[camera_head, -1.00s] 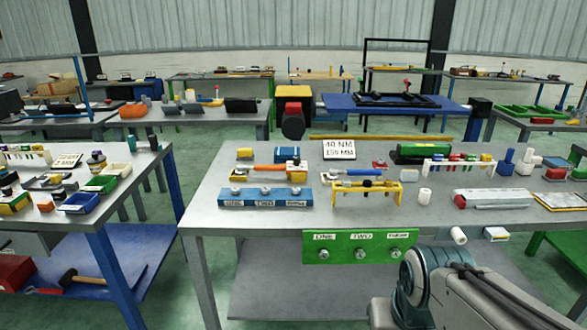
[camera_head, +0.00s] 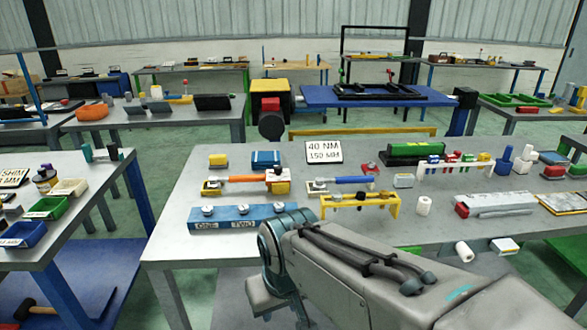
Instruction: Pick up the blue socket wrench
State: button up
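The blue socket wrench (camera_head: 350,180) lies on the middle grey table, with its blue handle pointing right and its metal head at the left end near a yellow and white piece. It lies behind the yellow rack (camera_head: 392,204). An orange-handled wrench (camera_head: 246,179) lies to its left, in line with it. My grey arm reaches in from the lower right, in front of the table. Its bent joint stands near the table's front edge. My gripper is out of view, and nothing is seen touching the blue wrench.
A blue labelled block (camera_head: 208,224) with metal sockets stands at the front left, partly hidden by my arm. A dark green cylinder (camera_head: 413,150) lies behind right of the wrench. A sign (camera_head: 323,151) reading "40 NM 150 MM" stands behind it.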

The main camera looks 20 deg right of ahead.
aim_at(320, 183)
jog(key=z, duration=0.5)
jog(key=i, duration=0.95)
jog(key=z, duration=0.75)
